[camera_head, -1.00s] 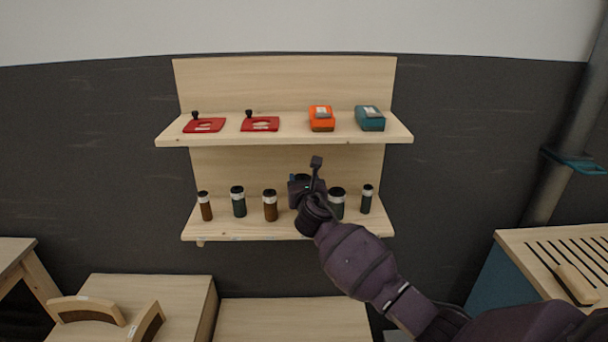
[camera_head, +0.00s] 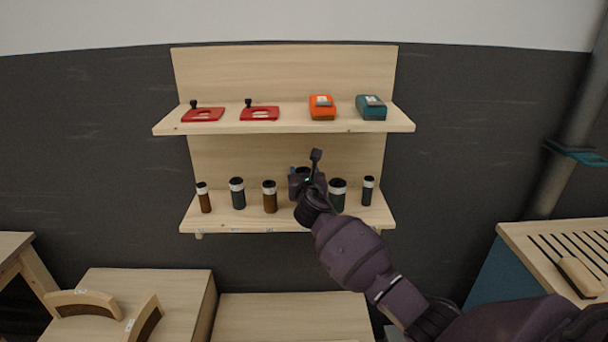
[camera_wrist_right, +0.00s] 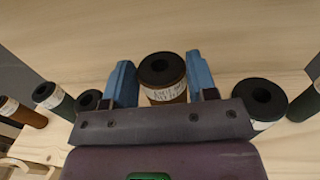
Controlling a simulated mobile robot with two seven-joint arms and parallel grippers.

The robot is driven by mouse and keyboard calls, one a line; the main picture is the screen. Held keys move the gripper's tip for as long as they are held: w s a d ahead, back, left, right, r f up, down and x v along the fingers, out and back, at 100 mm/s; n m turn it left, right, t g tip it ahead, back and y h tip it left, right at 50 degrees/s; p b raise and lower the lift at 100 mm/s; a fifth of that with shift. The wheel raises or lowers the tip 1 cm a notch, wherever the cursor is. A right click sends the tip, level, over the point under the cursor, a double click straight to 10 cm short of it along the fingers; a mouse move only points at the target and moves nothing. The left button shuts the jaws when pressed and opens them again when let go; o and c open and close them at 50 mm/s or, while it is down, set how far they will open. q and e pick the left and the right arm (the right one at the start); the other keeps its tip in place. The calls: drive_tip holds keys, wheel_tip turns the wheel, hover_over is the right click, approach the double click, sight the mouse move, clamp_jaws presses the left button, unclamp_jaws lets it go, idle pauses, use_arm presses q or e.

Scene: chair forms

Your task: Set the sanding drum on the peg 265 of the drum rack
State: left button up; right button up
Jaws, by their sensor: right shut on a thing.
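My right gripper (camera_head: 304,178) is at the middle of the lower shelf's row of sanding drums. In the right wrist view its blue fingers (camera_wrist_right: 161,82) are shut on a sanding drum (camera_wrist_right: 163,92) with a black hollow top, a white label and a brown side. The label is too blurred to read, and the drum's lower end is hidden. In the head view my gripper mostly covers this drum. I cannot make out the drum rack's peg 265. My left gripper is not in view.
Other drums stand close on both sides, including a brown one (camera_head: 270,198) and a dark one (camera_head: 338,196). The upper shelf (camera_head: 290,127) above holds red plates, an orange box (camera_head: 322,108) and a teal box (camera_head: 371,108). A slotted bench (camera_head: 530,240) stands at right.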

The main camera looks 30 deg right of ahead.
drive_tip(key=shift+r+p, duration=0.1)
drive_tip(key=shift+p, duration=0.25)
idle(0.3)
drive_tip(key=shift+f+b, duration=1.05)
drive_tip(key=shift+f, duration=0.45)
idle(0.8)
drive_tip(key=o, duration=1.1)
drive_tip(key=shift+s, duration=0.15)
drive_tip(key=shift+s+a+f, duration=0.1)
drive_tip(key=shift+s+a, duration=0.1)
drive_tip(key=shift+s, duration=0.15)
drive_tip(key=shift+p+v, duration=0.45)
drive_tip(key=shift+v, duration=4.5)
